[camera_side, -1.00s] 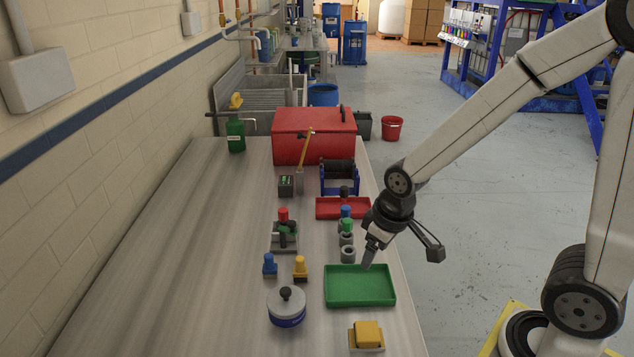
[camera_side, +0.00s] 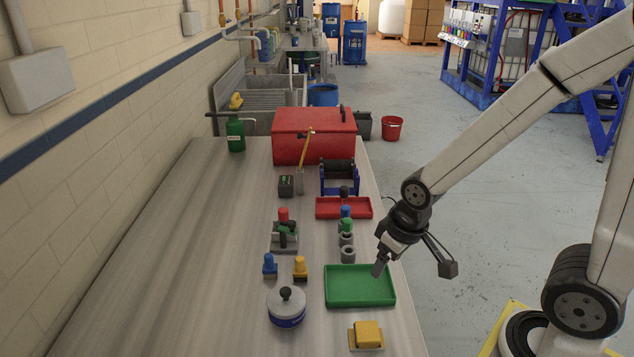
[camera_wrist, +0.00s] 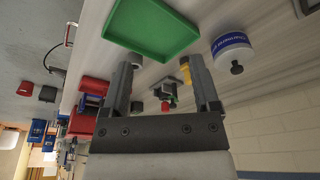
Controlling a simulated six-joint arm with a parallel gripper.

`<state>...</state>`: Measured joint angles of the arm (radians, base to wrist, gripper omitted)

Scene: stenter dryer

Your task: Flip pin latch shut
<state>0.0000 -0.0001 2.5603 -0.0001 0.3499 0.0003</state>
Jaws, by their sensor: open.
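A small fixture on a grey plate (camera_side: 284,243) stands mid-table, with black and green parts and a red knob (camera_side: 283,214) on top. It looks like the pin latch, but I cannot tell its position clearly. In the wrist view the fixture (camera_wrist: 168,90) shows small, between the fingers. My gripper (camera_side: 378,270) points down over the upper right part of the green tray (camera_side: 362,287), right of the fixture and apart from it. In the wrist view my gripper (camera_wrist: 162,68) has its two fingers spread, with nothing held between them.
A blue knob (camera_side: 269,265), yellow knob (camera_side: 300,268) and lidded pot (camera_side: 287,307) stand nearer. A red box (camera_side: 313,137) stands behind. The table's left side is clear.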

